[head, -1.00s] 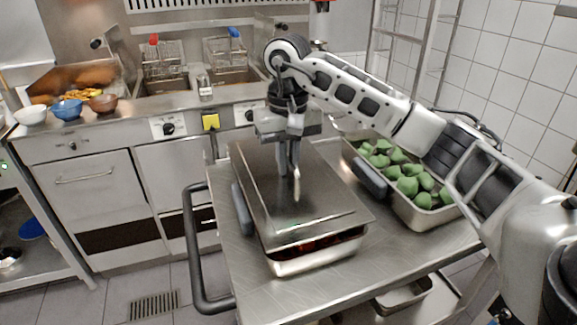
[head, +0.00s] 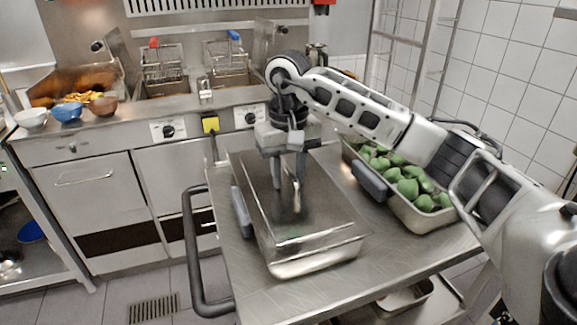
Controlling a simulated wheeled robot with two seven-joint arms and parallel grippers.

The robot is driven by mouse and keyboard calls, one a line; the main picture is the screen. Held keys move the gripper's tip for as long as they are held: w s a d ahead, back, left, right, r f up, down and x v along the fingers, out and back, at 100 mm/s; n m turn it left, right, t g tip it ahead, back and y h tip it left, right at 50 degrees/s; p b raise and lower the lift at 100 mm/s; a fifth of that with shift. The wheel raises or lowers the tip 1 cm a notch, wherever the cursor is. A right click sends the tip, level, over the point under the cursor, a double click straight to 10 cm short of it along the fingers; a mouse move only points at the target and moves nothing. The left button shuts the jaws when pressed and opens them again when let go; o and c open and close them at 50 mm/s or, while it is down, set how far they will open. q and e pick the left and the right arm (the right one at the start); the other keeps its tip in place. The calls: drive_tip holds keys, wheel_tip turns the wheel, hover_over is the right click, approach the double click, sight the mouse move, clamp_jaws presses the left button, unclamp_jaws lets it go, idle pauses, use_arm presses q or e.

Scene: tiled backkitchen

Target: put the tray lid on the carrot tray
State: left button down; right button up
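The steel tray lid (head: 318,214) lies on the carrot tray (head: 318,263) on the steel cart. Its edges line up closely with the tray's rim. The carrots are hidden beneath it. The lid's upright handle (head: 297,196) stands at its middle. My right gripper (head: 289,186) points down over the lid at the handle, with its two fingers apart. The fingers look open around or just beside the handle; the exact gap to it is hard to tell. My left gripper is out of view.
A second steel tray (head: 412,216) with green vegetables stands to the right on the cart (head: 400,254). The cart's black push handle (head: 194,250) is at the left. A counter with fryer baskets (head: 162,62) and several bowls (head: 67,111) runs behind.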

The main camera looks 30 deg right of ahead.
sight(289, 169)
drive_tip(key=shift+r, duration=0.8)
use_arm(q)
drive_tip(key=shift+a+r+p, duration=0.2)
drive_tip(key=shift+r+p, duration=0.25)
drive_tip(key=shift+p, duration=0.65)
use_arm(e)
wheel_tip(289, 169, up, 11)
